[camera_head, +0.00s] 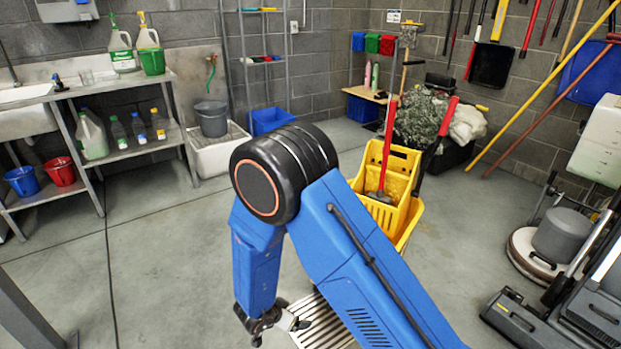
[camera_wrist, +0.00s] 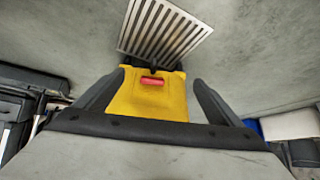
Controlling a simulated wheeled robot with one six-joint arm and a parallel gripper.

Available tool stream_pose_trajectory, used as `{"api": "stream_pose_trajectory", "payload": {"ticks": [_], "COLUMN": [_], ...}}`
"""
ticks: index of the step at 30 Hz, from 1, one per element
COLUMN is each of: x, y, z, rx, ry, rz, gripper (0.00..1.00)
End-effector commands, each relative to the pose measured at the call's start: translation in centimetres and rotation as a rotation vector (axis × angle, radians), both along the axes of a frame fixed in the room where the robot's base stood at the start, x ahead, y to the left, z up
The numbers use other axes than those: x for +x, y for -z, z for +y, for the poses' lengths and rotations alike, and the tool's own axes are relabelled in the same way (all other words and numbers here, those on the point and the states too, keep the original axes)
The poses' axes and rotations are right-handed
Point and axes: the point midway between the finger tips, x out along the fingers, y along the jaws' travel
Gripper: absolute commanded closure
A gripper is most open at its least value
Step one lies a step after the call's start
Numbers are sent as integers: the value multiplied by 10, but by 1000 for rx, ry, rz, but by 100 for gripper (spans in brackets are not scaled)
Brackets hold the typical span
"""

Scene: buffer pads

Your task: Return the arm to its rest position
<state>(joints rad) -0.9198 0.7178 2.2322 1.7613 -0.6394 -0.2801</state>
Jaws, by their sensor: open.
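My arm is bent, with its blue links and black elbow joint in the middle of the head view. My gripper (camera_head: 275,323) hangs low over the floor, beside the metal drain grate (camera_head: 324,324). In the wrist view, the two dark fingers of my gripper (camera_wrist: 160,77) stand wide apart. A yellow shape with a red part (camera_wrist: 150,98) shows between them, likely the mop bucket beyond; its distance is hard to tell. The grate also shows above it in the wrist view (camera_wrist: 163,30). My gripper appears empty in the head view.
A yellow mop bucket (camera_head: 399,172) stands right of my elbow, partly hidden by my arm. A floor scrubber (camera_head: 562,240) is at the right. A metal shelf (camera_head: 128,150) with bottles stands at the left. The floor at left centre is clear.

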Motion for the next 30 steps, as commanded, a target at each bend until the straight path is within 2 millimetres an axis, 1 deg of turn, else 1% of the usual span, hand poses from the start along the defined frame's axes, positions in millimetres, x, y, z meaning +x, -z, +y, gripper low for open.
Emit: {"api": "stream_pose_trajectory", "payload": {"ticks": [8,14,17,23,24,29,30], "x": [16,32,43,62,65,71,71], "y": [-25,-54,-75,-135,-147,-196,-208], "z": [6,10,12,9,8,-2,-6], "rx": [75,152,204,324,347,421,436], "ry": [-33,-72,-100,-187,-205,-281,-301], "rz": [-3,-8,-13,-24,-27,-36,-38], "gripper": [11,11,11,11,11,11,11]}}
